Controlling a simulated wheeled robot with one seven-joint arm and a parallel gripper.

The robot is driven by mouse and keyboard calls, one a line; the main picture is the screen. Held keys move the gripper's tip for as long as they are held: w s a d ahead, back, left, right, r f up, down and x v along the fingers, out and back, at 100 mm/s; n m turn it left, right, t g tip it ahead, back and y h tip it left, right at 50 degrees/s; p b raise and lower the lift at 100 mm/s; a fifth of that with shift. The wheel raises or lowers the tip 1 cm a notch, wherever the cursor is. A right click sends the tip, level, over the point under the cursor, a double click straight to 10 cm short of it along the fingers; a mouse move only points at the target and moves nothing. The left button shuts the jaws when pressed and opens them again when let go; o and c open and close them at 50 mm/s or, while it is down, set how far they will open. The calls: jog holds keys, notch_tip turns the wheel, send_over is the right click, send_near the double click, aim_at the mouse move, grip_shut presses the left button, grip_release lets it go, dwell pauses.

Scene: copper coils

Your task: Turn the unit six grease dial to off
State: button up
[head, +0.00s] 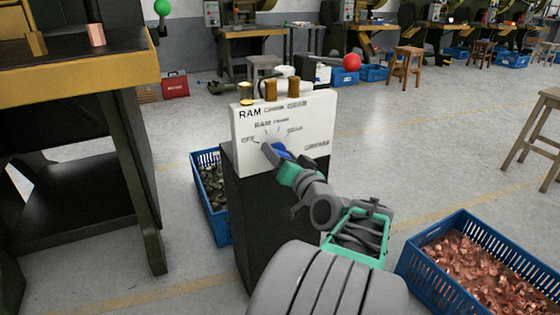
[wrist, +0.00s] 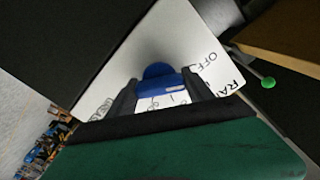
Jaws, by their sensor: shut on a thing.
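The blue dial (head: 280,149) sits on the front of a white panel (head: 318,122) on top of a dark pedestal. The panel has OFF printed on the left, RAM above, and smaller labels farther right. My gripper (head: 278,152) is at the dial, shut on it. In the wrist view, my two dark fingers (wrist: 160,88) stand on either side of the blue dial (wrist: 157,71), and OFF shows on the panel to the upper right. My gripper covers part of the dial, so I cannot tell which label it points to.
Small brass cylinders (head: 270,90) stand on top of the panel box. The dark pedestal (head: 275,225) is below it. A press table (head: 100,68) stands at left.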

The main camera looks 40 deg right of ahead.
dwell(0.3)
jog(key=o, duration=1.4)
jog(key=shift+c, duration=0.2)
jog(key=p+v, duration=0.1)
jog(key=v, duration=0.6)
jog(key=shift+s+a+p, duration=0.2)
jog(key=shift+s+p, duration=0.15)
jog(key=shift+s, duration=0.05)
jog(key=shift+r, duration=0.1)
